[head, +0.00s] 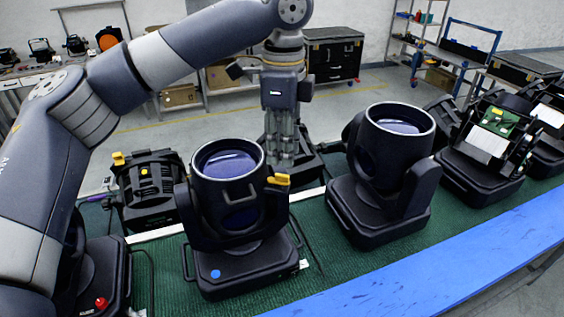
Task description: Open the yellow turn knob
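A black par can (241,263) with a dark blue lens and a blue dot on its base stands on the green bench mat. A yellow turn knob (279,180) sticks out at the right side of its head, by the yoke. Another yellow knob (119,158) shows on a black fixture behind it to the left. My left gripper (283,163) points down just behind and above the nearer yellow knob, in the picture. It appears apart from the knob, though the depth is unclear. Its fingers look close together, but the gap between them is not clear. My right gripper is not in view.
A second par can (372,207) stands to the right, and an opened fixture with a green circuit board (500,120) is farther right. A blue bench edge (430,270) runs along the front. My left arm covers much of the left side.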

